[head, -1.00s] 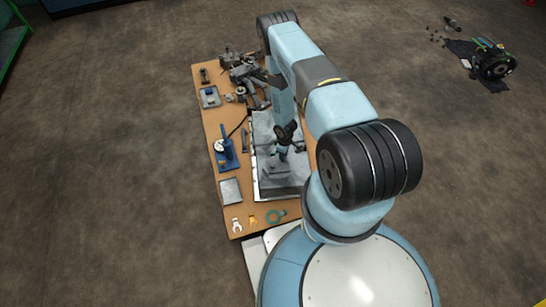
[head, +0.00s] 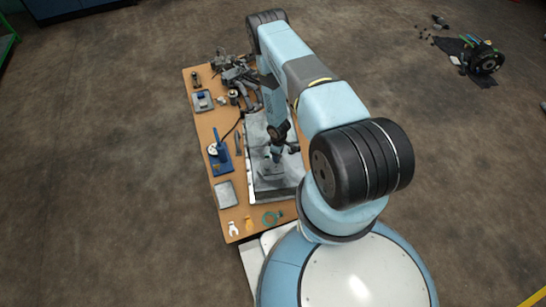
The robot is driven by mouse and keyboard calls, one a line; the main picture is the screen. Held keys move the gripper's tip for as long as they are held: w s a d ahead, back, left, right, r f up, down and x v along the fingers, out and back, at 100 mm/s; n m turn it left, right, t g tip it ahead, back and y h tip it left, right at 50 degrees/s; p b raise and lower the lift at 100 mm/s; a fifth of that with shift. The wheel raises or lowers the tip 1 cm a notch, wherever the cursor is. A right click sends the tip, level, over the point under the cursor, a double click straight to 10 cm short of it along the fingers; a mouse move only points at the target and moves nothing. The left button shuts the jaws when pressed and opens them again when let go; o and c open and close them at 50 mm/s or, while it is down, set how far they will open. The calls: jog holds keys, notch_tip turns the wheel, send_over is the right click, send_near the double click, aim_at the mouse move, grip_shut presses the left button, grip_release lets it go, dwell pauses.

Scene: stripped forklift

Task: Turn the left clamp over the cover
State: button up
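My gripper (head: 276,158) points down over a grey, flat, tray-like unit (head: 275,192) on the wooden workbench. It is small and dark here, and I cannot tell whether its fingers are open or shut, or whether they touch anything. The cover and the left clamp cannot be told apart in this view. The grey surface around the gripper shows only dark, unclear shapes. My arm hides the unit's right side and part of the bench.
A black machine part (head: 485,60) lies on the open floor.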

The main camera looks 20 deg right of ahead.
notch_tip(320, 180, up, 13)
dwell(0.5)
jog(key=shift+f, duration=0.15)
jog(key=w+r+m+t+h, duration=0.15)
jog(key=w+r, duration=0.25)
jog(key=r, duration=1.8)
jog(key=w+r+m+t, duration=0.1)
jog(key=w+r+m, duration=0.2)
jog(key=r, duration=1.9)
jog(key=s+a+r+m+t, duration=0.1)
jog(key=s+r, duration=0.5)
jog(key=r, duration=0.4)
jog(key=s+a+r+m+t, duration=0.1)
jog(key=s+r+m, duration=0.1)
jog(key=s+r, duration=0.65)
jog(key=s+a+r+m, duration=0.1)
jog(key=s+r, duration=0.4)
jog(key=s, duration=0.4)
jog(key=s+a+r+m+t+y, duration=0.1)
jog(key=s+a+r, duration=0.1)
jog(key=s+r, duration=0.4)
jog(key=s, duration=0.2)
jog(key=shift+s+r, duration=0.15)
jog(key=shift+s, duration=0.25)
